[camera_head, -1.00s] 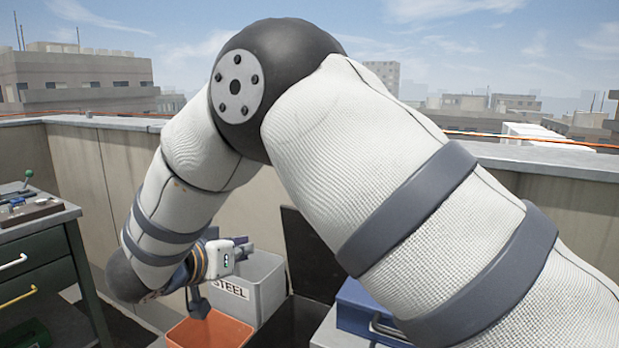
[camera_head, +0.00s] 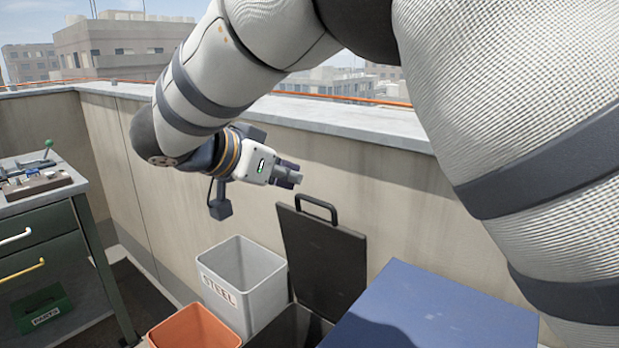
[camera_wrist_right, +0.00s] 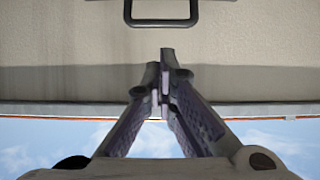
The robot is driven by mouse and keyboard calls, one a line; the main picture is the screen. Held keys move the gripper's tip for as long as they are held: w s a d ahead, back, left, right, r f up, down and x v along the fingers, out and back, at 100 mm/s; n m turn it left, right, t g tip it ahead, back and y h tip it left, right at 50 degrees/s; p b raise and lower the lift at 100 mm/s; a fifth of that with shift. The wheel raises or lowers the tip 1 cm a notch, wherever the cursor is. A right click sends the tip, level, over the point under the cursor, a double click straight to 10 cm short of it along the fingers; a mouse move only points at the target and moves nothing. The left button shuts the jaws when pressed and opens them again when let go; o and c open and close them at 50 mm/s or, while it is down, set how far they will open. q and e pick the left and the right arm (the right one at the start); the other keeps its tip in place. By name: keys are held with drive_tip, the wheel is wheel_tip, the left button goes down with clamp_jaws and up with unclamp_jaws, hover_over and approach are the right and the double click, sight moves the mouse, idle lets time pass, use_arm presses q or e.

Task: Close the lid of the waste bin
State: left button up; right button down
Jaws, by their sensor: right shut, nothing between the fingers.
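The waste bin (camera_head: 283,331) is dark, and its black lid (camera_head: 325,262) stands open, upright, with a loop handle (camera_head: 316,206) on its top edge. My right gripper (camera_head: 298,179) is shut and empty. It is in front of the wall in the picture, a little above and left of the handle, apart from it. In the right wrist view the shut fingers (camera_wrist_right: 162,85) point toward the dark handle (camera_wrist_right: 161,14), which shows at the top edge, with a gap between. My left gripper is not in view.
A white bin marked STEEL (camera_head: 243,283) and an orange bin (camera_head: 195,328) stand left of the waste bin. A blue box (camera_head: 432,312) is close on its right. A workbench with drawers (camera_head: 40,245) is at the left. The parapet wall (camera_head: 390,170) runs behind.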

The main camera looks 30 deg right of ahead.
drive_tip(key=x, duration=0.9)
drive_tip(key=shift+f, duration=0.1)
